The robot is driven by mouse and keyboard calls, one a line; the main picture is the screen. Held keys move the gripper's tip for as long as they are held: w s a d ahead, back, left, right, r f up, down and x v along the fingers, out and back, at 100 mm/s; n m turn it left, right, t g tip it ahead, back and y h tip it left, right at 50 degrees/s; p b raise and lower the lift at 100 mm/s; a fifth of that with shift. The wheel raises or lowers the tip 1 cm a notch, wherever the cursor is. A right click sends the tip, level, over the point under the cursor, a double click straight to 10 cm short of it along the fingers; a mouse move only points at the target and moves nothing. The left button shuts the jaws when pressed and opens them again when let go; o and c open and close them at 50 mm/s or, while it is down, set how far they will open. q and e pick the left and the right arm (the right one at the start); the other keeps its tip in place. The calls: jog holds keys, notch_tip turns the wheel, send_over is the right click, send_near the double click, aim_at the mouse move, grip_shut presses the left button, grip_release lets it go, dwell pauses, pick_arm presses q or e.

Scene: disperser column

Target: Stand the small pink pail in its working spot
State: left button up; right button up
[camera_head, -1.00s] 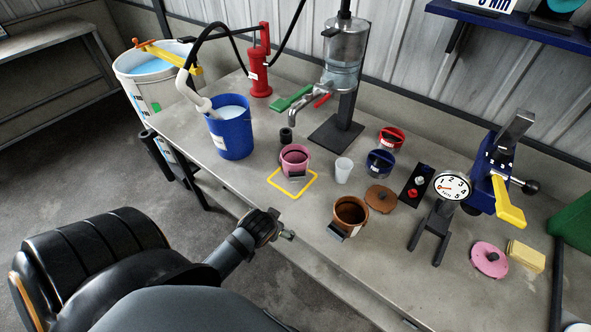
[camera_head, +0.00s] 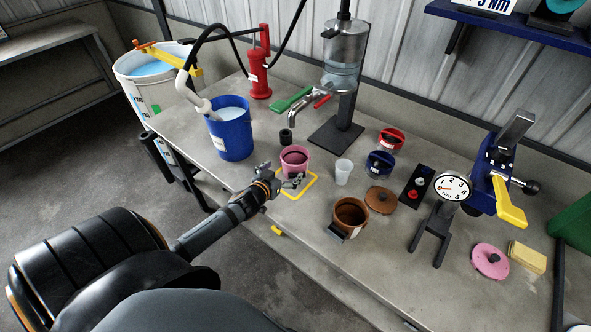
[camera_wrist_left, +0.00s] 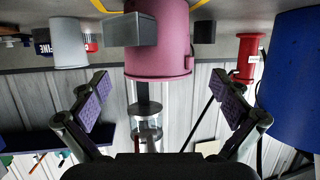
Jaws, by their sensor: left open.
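The small pink pail (camera_head: 295,161) stands upright on the bench, at the back part of a yellow square outline (camera_head: 314,184). In the left wrist view the pail (camera_wrist_left: 172,50) is upside down at top centre, with a grey block (camera_wrist_left: 130,29) on its near side. My right gripper is not in view.
A blue bucket (camera_head: 232,136) stands left of the pail, with a small black cylinder (camera_head: 286,136) behind it. A white cup (camera_head: 343,172) and brown pail (camera_head: 350,216) stand to the right. A metal spout (camera_head: 305,109) hangs behind. The bench's front edge lies under my left arm.

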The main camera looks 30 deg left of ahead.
aim_at(300, 156)
pick_arm(q)
jog(key=shift+x, duration=0.9)
jog(key=shift+w+r, duration=0.1)
jog(key=shift+w, duration=0.3)
jog(key=x, duration=0.2)
jog(key=p+x, duration=0.1)
jog(key=x, duration=0.1)
jog(key=shift+d, duration=0.25)
jog(key=shift+w, duration=0.3)
jog(key=shift+s, duration=0.15)
jog(key=shift+c, duration=0.8)
jog(key=c, duration=1)
jog(key=shift+c, duration=0.2)
